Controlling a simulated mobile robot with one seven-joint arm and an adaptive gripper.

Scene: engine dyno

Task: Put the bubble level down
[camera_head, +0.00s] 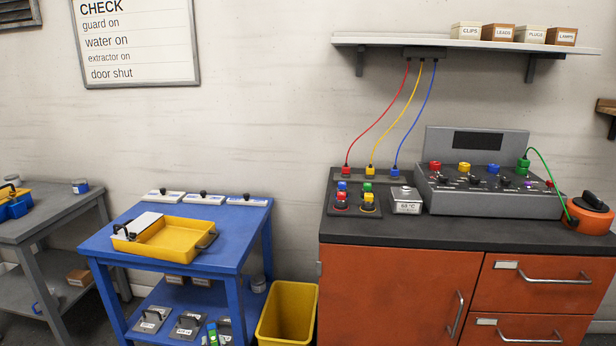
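My gripper is not in view. I cannot pick out a bubble level for certain. A small green and blue upright item (212,334) shows at the bottom edge of the picture, in front of the blue cart's lower shelf. It is cut off by the frame, and I cannot tell what it is or whether anything holds it. The blue cart (236,262) has a yellow tray (178,258) on its top, with a white flat thing (139,224) at the tray's left end.
A yellow bin (287,313) stands between the cart and the orange cabinet (395,290). The black worktop (450,232) bears a control console (490,201) and plug panel. A grey table (45,222) stands left.

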